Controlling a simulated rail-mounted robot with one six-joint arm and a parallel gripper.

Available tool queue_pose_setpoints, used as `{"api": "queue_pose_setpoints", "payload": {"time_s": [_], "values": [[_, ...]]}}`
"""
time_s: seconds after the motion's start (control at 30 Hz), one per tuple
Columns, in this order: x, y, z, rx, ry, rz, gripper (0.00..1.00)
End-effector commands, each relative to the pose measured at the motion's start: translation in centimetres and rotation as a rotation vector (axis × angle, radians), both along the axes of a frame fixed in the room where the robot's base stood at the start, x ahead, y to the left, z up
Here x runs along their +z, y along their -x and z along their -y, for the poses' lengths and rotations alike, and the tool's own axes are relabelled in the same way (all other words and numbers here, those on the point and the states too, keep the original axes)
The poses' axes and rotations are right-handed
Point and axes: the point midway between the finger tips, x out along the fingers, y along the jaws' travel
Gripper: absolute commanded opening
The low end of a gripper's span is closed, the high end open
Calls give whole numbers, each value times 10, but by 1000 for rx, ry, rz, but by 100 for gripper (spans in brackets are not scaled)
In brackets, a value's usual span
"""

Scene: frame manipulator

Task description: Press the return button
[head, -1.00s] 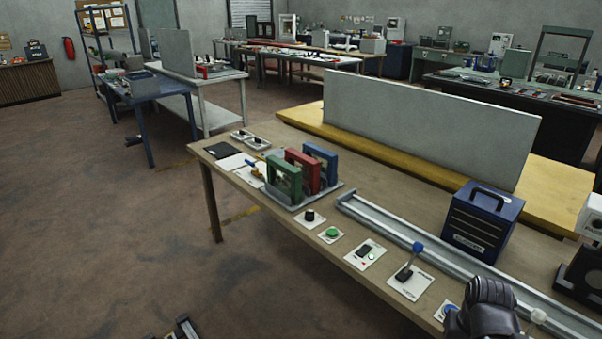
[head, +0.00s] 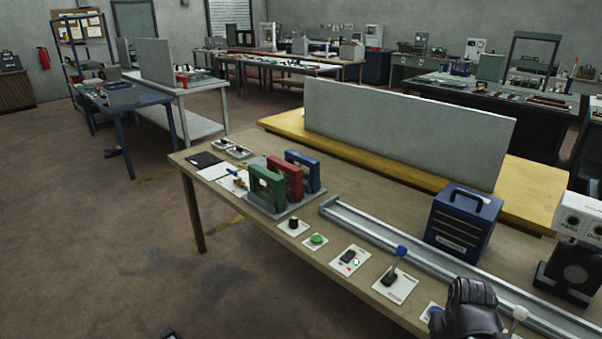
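A round green button (head: 316,239) sits on a small white plate near the front edge of the brown table. A blue round button (head: 432,312) on another white plate lies further right, partly covered by a dark rounded shape (head: 472,305). I cannot tell whether that shape is part of my arm. The labels are too small to read, so I cannot tell which control is marked return. Between the buttons are a plate with a black switch (head: 348,257) and a blue-topped lever (head: 400,252). A black knob (head: 293,222) stands left of the green button. My gripper's fingers are not visible.
Green, red and blue frames (head: 285,182) stand on a grey base behind the knob. A metal rail (head: 400,245) runs along the table behind the controls. A blue box (head: 463,222) stands behind the rail. Open floor (head: 110,250) lies to the left.

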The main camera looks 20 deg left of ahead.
Motion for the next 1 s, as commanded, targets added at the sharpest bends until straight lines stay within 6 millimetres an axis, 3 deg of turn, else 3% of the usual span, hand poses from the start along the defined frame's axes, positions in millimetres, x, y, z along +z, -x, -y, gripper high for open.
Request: {"api": "queue_pose_setpoints", "payload": {"time_s": [0.27, 1.0], "values": [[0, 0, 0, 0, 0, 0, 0], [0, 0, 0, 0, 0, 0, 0]]}}
